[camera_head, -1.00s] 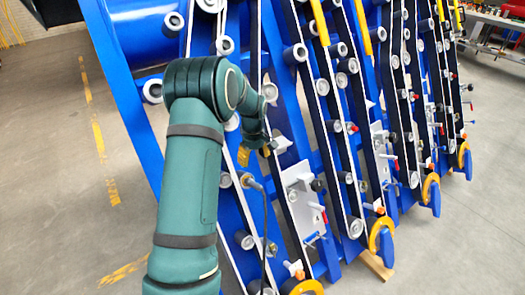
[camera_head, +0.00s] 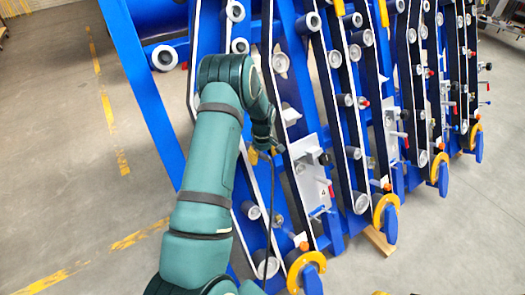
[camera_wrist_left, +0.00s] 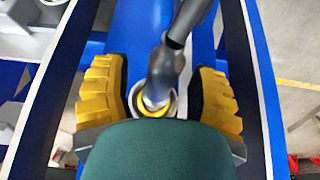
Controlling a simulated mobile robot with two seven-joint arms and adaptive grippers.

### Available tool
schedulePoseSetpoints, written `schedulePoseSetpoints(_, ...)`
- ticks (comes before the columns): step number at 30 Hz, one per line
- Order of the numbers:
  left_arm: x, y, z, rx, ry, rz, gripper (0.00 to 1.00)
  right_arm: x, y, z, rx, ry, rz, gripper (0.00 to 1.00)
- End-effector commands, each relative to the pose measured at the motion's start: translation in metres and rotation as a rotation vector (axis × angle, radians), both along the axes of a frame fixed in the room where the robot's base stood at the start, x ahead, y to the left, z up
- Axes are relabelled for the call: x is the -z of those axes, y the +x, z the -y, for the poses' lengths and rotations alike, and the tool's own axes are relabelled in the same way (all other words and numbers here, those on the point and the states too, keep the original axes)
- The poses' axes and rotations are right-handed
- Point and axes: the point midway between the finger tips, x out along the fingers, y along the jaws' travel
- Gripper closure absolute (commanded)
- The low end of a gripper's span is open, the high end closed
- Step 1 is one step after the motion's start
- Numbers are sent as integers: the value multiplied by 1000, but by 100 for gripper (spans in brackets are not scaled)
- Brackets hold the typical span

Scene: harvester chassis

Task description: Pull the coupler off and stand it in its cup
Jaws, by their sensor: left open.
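My left gripper (camera_head: 264,150) is at the blue frame, and its arm comes in from the lower left. In the left wrist view its yellow fingers (camera_wrist_left: 160,98) are open, one on each side of a grey metal coupler (camera_wrist_left: 163,80). Gaps show between the fingers and the coupler. The coupler's lower end is at a pale round fitting with a yellow ring (camera_wrist_left: 155,110). In the head view the gripper hides the coupler, and a dark hose (camera_head: 271,195) hangs below it. I cannot make out the cup. My right gripper is at most a yellow sliver at the bottom edge.
The blue chassis (camera_head: 145,95) slants across the middle, with belts and several rollers. A white plate (camera_head: 312,170) with small handles is right of the gripper. Yellow hooks (camera_head: 386,210) stick out at the lower right. The concrete floor at left is clear.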

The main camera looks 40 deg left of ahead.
Motion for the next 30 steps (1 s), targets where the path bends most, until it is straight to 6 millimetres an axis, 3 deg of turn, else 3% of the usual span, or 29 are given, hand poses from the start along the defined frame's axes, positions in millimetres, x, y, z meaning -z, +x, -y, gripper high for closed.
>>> schedulePoseSetpoints(10, 2, 0, 0, 0, 0, 0, 43, 0, 0, 0, 0, 0, 0, 53)
schedulePoseSetpoints(15, 2, 0, 0, 0, 0, 0, 100, 0, 0, 0, 0, 0, 0, 53)
schedulePoseSetpoints(30, -2, -2, 8, 2, -2, -2, 100, -4, 0, 0, 0, 0, 0, 53)
